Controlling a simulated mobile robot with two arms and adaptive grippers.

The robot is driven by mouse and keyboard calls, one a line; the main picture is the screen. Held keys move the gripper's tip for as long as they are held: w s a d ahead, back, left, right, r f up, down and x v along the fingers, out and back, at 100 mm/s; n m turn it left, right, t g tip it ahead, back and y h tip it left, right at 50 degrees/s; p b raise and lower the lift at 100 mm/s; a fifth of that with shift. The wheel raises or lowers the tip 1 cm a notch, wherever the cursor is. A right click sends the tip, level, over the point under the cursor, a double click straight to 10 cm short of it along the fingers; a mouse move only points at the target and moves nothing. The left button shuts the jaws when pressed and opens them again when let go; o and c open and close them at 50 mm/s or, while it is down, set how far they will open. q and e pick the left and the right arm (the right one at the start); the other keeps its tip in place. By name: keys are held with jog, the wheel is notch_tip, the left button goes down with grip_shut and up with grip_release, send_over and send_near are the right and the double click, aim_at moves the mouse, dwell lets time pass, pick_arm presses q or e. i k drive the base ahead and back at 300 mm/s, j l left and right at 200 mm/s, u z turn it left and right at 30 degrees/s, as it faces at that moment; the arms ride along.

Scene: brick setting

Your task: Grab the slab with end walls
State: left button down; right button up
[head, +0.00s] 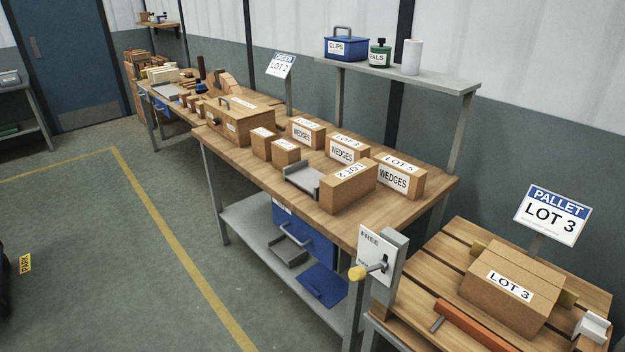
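A grey slab with raised end walls (301,179) lies on the long wooden workbench (238,155), near its front edge. It sits between a small carton (286,152) on its left and a larger carton marked LOT 2 (349,187) on its right. The LOT 2 carton stands very close to it and may hide part of its right end; I cannot tell whether they touch. Neither of my grippers is in view.
Cartons marked WEDGES (394,179) stand behind the slab. A lever post marked FREE (377,262) stands at the bench's right end. A pallet table with a LOT 3 carton (508,287) is at the lower right. The floor (90,250) in front is mostly clear.

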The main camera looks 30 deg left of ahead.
aim_at(307, 177)
jog(key=i+j+z, duration=0.15)
jog(key=j, duration=0.7)
jog(key=i+j+z, duration=0.1)
jog(key=j, duration=0.75)
jog(key=i+j+z, duration=0.15)
jog(key=j, duration=0.7)
